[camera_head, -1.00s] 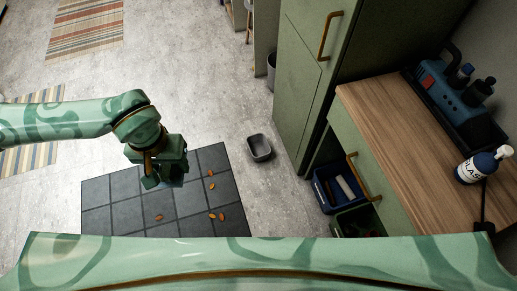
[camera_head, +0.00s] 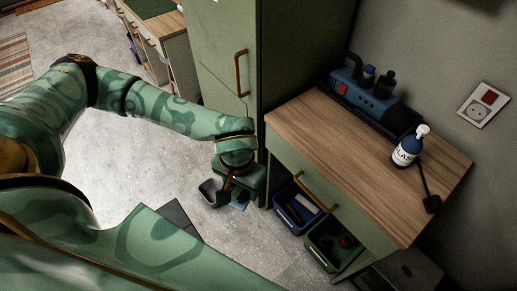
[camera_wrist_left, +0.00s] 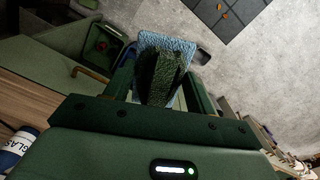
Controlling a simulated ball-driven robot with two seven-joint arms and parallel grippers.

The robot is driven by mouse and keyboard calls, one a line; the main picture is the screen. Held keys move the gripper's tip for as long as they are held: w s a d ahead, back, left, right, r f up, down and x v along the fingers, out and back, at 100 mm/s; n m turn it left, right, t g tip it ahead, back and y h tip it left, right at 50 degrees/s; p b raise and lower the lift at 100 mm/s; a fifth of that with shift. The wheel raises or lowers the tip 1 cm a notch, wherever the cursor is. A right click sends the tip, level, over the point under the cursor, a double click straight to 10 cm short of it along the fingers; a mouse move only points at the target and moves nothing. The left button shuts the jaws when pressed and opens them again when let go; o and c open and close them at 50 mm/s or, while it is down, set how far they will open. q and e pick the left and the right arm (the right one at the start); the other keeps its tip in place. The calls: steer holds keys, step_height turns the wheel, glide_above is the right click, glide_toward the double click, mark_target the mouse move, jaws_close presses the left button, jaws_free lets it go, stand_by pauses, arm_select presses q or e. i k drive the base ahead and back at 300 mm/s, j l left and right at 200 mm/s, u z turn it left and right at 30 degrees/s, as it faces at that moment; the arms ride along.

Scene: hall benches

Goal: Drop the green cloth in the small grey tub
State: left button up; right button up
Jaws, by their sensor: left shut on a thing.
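My left gripper (camera_head: 238,200) hangs beside the tall green cabinet, shut on a cloth. My right gripper is out of view.
Below are a blue bin (camera_head: 282,217) and a green bin (camera_head: 318,262). Dark floor tiles (camera_head: 178,213) lie left; bare floor surrounds the tub.

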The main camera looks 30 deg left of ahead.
mark_target(212, 195)
steer(key=j+z, duration=0.75)
steer(key=k+j+z, duration=0.15)
steer(key=j+z, duration=0.25)
steer(key=k+j+z, duration=0.15)
steer(key=j+z, duration=0.2)
steer(key=k+j+z, duration=0.2)
steer(key=j+z, duration=0.2)
steer(key=k+j+z, duration=0.2)
steer(key=z, duration=0.15)
steer(key=k+j, duration=0.4)
steer(key=k+j+z, duration=0.1)
steer(key=k+j, duration=0.3)
steer(key=k, duration=0.2)
steer(key=k+j, duration=0.4)
steer(key=k+z, duration=0.05)
steer(key=k, duration=0.05)
